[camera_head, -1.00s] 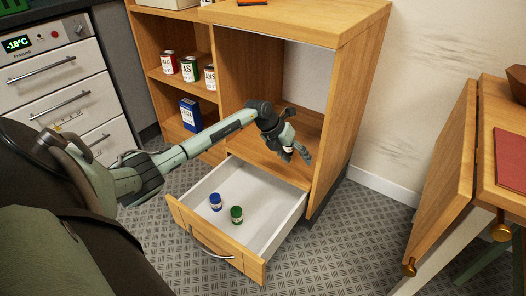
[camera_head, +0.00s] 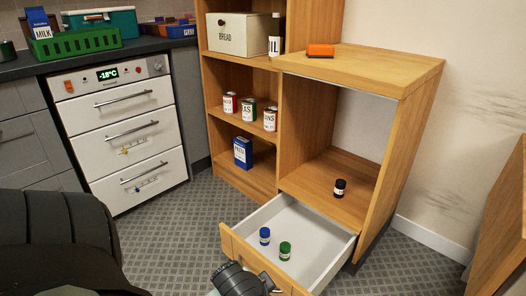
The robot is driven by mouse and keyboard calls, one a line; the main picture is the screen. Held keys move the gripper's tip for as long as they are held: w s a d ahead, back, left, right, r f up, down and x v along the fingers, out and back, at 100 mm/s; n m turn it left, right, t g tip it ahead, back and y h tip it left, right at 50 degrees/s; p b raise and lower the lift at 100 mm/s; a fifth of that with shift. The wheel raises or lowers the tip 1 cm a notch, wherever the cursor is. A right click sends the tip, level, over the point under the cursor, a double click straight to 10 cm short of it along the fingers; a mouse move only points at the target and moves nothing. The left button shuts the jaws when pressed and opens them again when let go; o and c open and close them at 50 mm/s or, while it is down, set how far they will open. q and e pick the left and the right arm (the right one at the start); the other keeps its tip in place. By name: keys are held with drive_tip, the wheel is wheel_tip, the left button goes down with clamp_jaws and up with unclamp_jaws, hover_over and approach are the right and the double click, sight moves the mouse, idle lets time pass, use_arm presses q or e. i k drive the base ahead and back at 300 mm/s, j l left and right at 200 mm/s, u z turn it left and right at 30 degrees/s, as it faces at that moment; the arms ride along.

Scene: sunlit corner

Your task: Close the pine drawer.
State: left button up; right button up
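The pine drawer (camera_head: 233,245) is pulled out from the bottom of the right part of the pine cabinet (camera_head: 390,112). Its white inside is in view. A blue-lidded jar (camera_head: 265,236) and a green-lidded jar (camera_head: 285,250) stand upright in it. A black jar (camera_head: 340,187) stands on the shelf just above the drawer. My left gripper (camera_head: 243,282) is at the bottom edge, in front of the drawer's front panel. Its fingers are mostly hidden or cut off, so contact with the panel or handle cannot be told. My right gripper is out of view.
Cans (camera_head: 249,117) and a blue box (camera_head: 243,152) stand on the left shelves. A white appliance (camera_head: 127,130) stands left. A wooden table panel (camera_head: 503,225) is at right.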

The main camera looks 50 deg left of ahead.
sight(321, 245)
drive_tip(key=u, duration=1.65)
drive_tip(key=i+l+u, duration=0.15)
drive_tip(key=l+u, duration=0.15)
drive_tip(key=i+l+u, duration=0.1)
drive_tip(key=l+u, duration=0.2)
drive_tip(key=l, duration=0.45)
drive_tip(key=i+l, duration=0.15)
drive_tip(key=l, duration=0.15)
